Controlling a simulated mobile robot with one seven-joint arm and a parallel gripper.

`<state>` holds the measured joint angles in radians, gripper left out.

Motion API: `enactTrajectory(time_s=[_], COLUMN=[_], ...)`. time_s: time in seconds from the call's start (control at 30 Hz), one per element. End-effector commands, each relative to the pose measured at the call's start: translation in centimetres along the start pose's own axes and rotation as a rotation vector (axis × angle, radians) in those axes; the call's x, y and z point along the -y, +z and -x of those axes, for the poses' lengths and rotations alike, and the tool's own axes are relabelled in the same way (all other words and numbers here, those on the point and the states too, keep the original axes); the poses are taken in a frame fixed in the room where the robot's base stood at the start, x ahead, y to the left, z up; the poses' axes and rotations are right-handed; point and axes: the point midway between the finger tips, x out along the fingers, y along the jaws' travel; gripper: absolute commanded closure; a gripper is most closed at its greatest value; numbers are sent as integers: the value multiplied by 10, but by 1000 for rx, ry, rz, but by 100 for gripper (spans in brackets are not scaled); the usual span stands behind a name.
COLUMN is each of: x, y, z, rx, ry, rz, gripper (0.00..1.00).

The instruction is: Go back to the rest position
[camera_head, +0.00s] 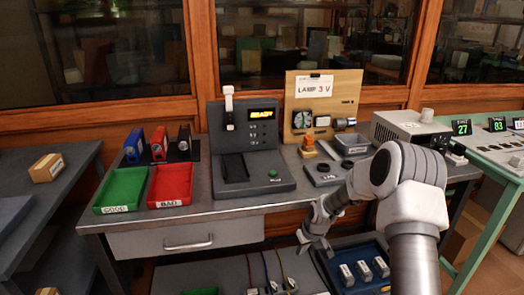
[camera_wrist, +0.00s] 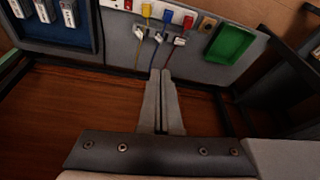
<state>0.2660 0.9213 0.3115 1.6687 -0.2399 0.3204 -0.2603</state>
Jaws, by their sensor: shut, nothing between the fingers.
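My gripper (camera_head: 313,247) hangs at the front edge of the grey workbench (camera_head: 228,209) in the head view, with my arm reaching in from the right. In the wrist view the two fingers of my gripper (camera_wrist: 163,75) are together and hold nothing. They point over a lower shelf (camera_wrist: 118,48) with cables and a green tray.
On the bench stand a green GOOD tray (camera_head: 121,189), a red BAD tray (camera_head: 170,184), a dark tester (camera_head: 250,150) and a wooden panel (camera_head: 322,104). Below lies a blue tray (camera_head: 343,276) with metal blocks. A green-framed table (camera_head: 492,160) stands right. Wooden floor shows below.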

Motion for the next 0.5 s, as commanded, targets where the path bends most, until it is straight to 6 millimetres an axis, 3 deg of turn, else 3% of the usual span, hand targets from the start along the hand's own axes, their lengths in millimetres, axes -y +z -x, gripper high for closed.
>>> enactTrajectory(time_s=[0.03,0.27,0.5], x=[0,5,18], y=[-4,-7,5], z=[22,103,192], rx=[-2,2,-5], ry=[18,82,149], rz=[4,-4,-34], gripper=[100,100,100])
